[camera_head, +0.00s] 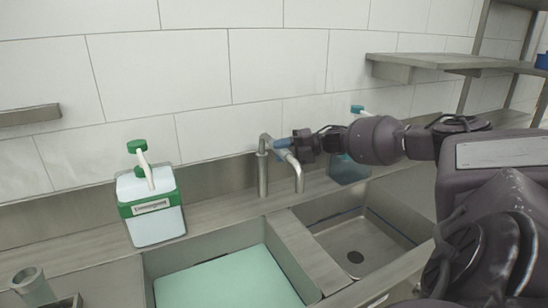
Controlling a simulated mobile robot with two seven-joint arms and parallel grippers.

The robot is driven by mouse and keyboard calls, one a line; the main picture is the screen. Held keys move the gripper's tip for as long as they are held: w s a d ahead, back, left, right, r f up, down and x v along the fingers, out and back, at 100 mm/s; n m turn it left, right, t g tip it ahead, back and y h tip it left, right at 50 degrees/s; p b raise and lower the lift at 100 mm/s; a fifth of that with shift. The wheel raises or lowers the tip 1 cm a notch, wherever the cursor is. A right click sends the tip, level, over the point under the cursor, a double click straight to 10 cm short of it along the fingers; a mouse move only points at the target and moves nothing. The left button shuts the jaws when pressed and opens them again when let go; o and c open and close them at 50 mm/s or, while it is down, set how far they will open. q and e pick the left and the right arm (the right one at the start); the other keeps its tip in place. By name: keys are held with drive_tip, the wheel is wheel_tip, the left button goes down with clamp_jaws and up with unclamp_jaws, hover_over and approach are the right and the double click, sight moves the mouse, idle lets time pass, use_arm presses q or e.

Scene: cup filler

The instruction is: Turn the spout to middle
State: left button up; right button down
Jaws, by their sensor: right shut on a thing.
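The metal faucet (262,179) stands upright on the ledge behind the double sink. Its spout (298,174) bends over and points down, above the divider between the basins and toward the right basin. My right gripper (290,146) comes in from the right at the top of the spout. It is shut on the spout near its bend, and its fingers partly hide that part. The left basin (216,253) holds pale green water or a green surface. The right basin (355,235) is bare, with a dark drain. My left gripper is not in view.
A white and green soap dispenser (155,229) stands left of the faucet. A teal bottle (348,170) stands behind my right arm. A metal cup (33,286) is at the lower left. A shelf (425,62) juts from the tiled wall at upper right.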

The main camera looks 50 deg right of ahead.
drive_tip(key=shift+s+d+g+b, duration=0.15)
drive_tip(key=shift+d+g+b, duration=0.15)
drive_tip(key=shift+d+g, duration=0.1)
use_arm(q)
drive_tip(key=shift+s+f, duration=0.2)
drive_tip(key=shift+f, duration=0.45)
use_arm(e)
drive_tip(key=shift+n, duration=0.3)
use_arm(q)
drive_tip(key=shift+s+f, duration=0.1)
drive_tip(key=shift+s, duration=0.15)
use_arm(e)
drive_tip(key=c, duration=0.8)
unclamp_jaws()
drive_tip(key=shift+y, duration=0.3)
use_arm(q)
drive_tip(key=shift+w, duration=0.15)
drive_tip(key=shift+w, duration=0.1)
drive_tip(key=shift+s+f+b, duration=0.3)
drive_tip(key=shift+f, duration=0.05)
use_arm(e)
drive_tip(key=shift+v, duration=5.45)
